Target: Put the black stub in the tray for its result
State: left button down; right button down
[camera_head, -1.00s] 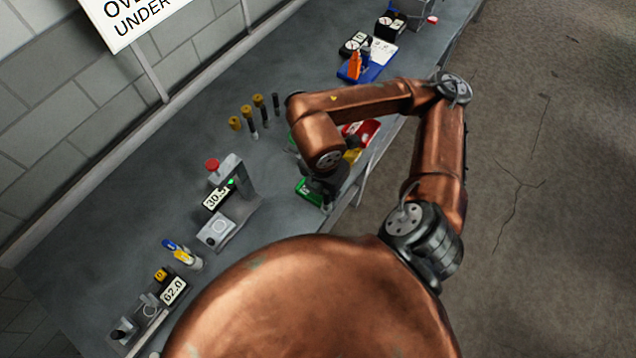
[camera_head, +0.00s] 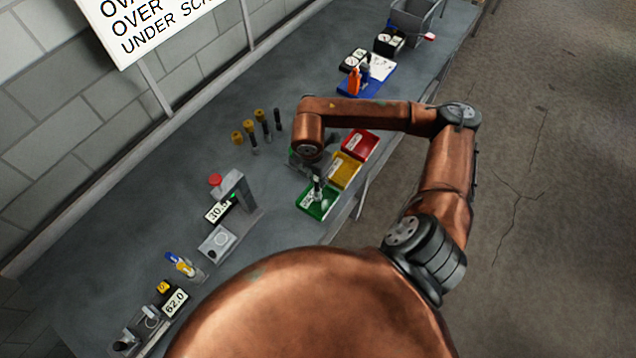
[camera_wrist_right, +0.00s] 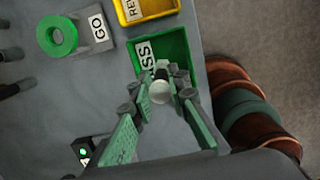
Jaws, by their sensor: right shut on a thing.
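My right gripper (camera_head: 317,181) is above the green tray (camera_head: 328,209) at the bench's front edge. In the right wrist view its fingers (camera_wrist_right: 168,78) are shut on the black stub (camera_wrist_right: 161,66), whose pale round end (camera_wrist_right: 160,92) faces the camera. The stub is over the green tray (camera_wrist_right: 178,45), whose label is partly hidden and reads "...SS". I cannot tell whether the stub touches the tray. The yellow tray (camera_head: 347,172) and red tray (camera_head: 360,143) stand beyond it in a row. My left gripper is not in view.
Several posts, some with tan caps (camera_head: 260,115), stand behind the trays. A green ring (camera_wrist_right: 57,35) lies by a "GO" label. A blue board (camera_head: 366,80) lies farther along.

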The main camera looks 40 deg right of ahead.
notch_tip(320, 180, down, 3)
jog(key=shift+r+p, duration=0.1)
jog(key=shift+p, duration=0.35)
jog(key=c, duration=1.8)
grip_release()
jog(key=shift+f, duration=0.2)
jog(key=shift+c, duration=0.2)
jog(key=shift+r, duration=0.2)
notch_tip(320, 180, up, 12)
jog(key=a+b, duration=0.1)
jog(key=b, duration=0.1)
jog(key=shift+s+a, duration=0.3)
jog(key=shift+a, duration=0.1)
jog(key=shift+f, duration=0.1)
